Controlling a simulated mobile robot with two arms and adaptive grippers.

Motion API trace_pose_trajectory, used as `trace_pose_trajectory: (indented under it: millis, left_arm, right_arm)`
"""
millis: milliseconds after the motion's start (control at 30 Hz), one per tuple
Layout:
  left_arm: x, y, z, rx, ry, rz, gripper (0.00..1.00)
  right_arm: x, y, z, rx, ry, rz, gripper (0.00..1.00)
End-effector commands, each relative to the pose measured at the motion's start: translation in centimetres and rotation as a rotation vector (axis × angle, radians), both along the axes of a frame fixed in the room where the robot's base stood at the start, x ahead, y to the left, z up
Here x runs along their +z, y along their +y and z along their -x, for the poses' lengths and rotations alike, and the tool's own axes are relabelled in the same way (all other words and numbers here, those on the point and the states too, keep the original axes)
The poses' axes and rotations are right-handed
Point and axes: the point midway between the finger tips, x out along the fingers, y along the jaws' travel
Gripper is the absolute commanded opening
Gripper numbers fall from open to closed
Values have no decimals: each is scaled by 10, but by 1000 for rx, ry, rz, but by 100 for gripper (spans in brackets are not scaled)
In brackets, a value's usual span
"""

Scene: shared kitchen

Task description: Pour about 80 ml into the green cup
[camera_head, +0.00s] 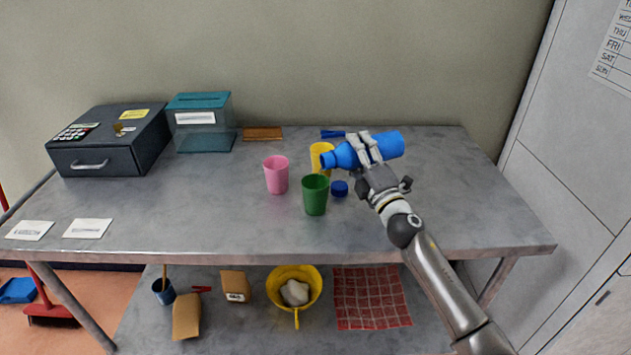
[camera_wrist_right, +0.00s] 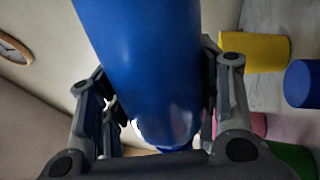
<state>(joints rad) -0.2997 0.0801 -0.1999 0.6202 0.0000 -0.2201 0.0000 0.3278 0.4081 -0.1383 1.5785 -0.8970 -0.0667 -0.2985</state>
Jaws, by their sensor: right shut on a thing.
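My right gripper (camera_head: 366,150) is shut on a blue bottle (camera_head: 385,146) and holds it above the table, tipped almost flat with its mouth end to the left. The mouth end is just above the green cup (camera_head: 315,197), near its rim, and overlaps the yellow cup (camera_head: 319,154) behind. The green cup stands upright; its contents and any stream are not clear. In the right wrist view the bottle (camera_wrist_right: 140,60) lies between the fingers, and part of the green cup (camera_wrist_right: 293,157) shows at lower right. My left gripper is not in view.
A grey cash box (camera_head: 108,146) and a teal clear box (camera_head: 202,128) stand at back left.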

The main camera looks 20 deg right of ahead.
Motion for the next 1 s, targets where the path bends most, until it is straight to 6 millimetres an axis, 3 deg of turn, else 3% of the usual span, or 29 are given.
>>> trace_pose_trajectory:
  millis: [1000]
  left_arm:
    - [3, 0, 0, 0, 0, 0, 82]
  right_arm:
    - [5, 1, 0, 0, -4, 35, 24]
